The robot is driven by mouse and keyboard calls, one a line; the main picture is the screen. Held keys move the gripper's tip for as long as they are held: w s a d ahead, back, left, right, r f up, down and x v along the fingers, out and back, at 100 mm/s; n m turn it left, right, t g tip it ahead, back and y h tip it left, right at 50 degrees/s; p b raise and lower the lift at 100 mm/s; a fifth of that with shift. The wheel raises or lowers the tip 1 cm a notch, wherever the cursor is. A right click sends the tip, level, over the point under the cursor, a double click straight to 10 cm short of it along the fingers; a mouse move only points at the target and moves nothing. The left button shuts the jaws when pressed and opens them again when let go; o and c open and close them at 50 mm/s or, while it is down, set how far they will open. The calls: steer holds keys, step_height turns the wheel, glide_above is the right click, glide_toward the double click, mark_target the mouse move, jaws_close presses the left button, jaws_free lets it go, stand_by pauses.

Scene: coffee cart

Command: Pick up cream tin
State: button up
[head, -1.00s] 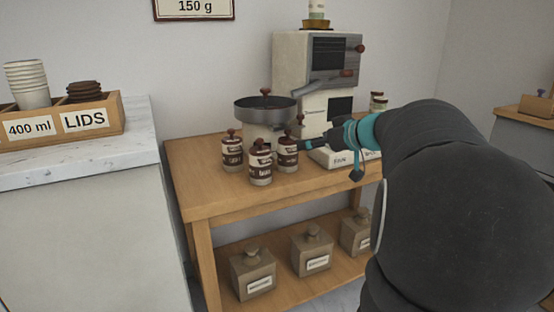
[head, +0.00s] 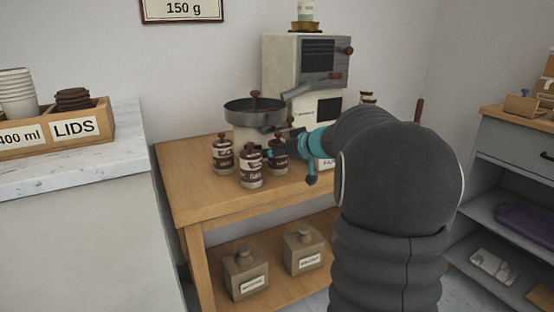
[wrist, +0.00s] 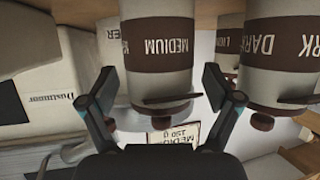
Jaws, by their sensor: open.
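Three cream-coloured tins with brown bands and brown lid knobs stand close together on the wooden cart. They are a left tin (head: 222,155), a front tin (head: 251,168) and a right tin (head: 279,157). My gripper (head: 270,153) is beside the right tin, which it partly hides. In the wrist view, which is upside down, my gripper (wrist: 158,78) is open. Its fingers lie either side of a cream tin marked MEDIUM (wrist: 158,75). A tin marked DARK (wrist: 275,75) stands just outside the right finger. I cannot tell whether the fingers touch either tin.
A grinder with a wide grey pan (head: 254,110) and a cream machine (head: 285,75) stand right behind the tins. Lidded boxes (head: 245,273) sit on the lower shelf. A marble counter (head: 75,165) is at left. The cart top's left front is clear.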

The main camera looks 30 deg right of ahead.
steer(key=c, duration=1.5)
steer(key=shift+r, duration=0.1)
